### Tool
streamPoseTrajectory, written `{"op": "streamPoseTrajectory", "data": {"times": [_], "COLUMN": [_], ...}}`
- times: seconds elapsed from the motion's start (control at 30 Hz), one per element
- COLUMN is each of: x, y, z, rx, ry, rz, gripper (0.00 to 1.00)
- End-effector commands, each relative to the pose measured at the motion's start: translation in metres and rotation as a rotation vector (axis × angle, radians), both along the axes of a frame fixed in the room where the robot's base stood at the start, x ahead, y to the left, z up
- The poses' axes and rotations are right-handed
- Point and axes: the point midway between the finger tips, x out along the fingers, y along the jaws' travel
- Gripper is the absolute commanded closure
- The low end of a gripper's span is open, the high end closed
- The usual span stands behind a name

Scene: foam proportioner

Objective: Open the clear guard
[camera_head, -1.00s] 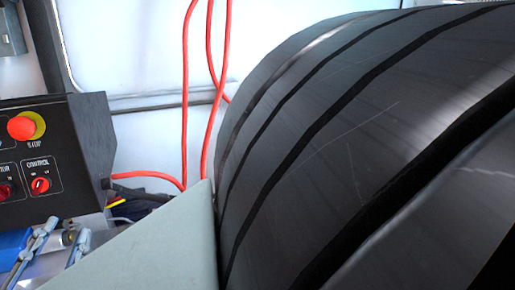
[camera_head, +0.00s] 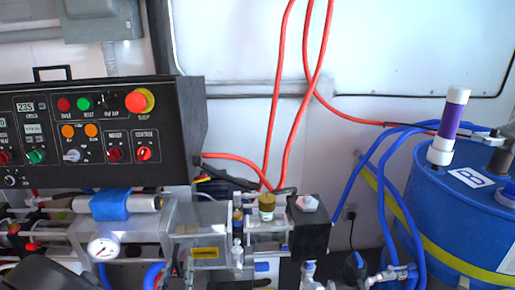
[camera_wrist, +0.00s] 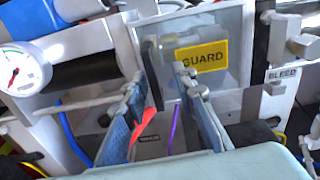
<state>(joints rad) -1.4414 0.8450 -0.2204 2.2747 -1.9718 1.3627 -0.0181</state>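The clear guard (camera_wrist: 240,35) is a see-through panel with a yellow GUARD label in the wrist view. The guard also shows in the head view (camera_head: 209,222), at the low middle of the machine. A dark upright bar (camera_wrist: 151,70), which looks like its handle, stands left of the label. My gripper (camera_wrist: 159,80) is open, with its two blue-padded fingers spread to either side of the bar's lower part. Whether either finger touches the bar I cannot tell.
A pressure gauge (camera_wrist: 20,70) and a blue cylinder sit left of the guard. A BLEED fitting (camera_wrist: 283,76) is on the right. The control panel (camera_head: 85,130) overhangs the machine. A blue drum (camera_head: 450,215) with hoses stands at right.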

Motion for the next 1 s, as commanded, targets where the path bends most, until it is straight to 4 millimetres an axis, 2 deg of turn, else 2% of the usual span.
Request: {"op": "streamPoseTrajectory", "data": {"times": [0.03,0.07,0.17,0.4,1.0], "x": [0.0066,0.0071,0.0079,0.008,0.0087], "y": [0.0039,0.0045,0.0044,0.0047,0.0062], "z": [0.0243,0.0272,0.0292,0.0273,0.028], "rx": [0.05,0.058,0.059,0.057,0.058], "ry": [-0.034,-0.037,-0.04,-0.038,-0.04], "rz": [-0.009,-0.01,-0.012,-0.011,-0.007], "gripper": [0.75,0.75,0.75,1.0,1.0]}}
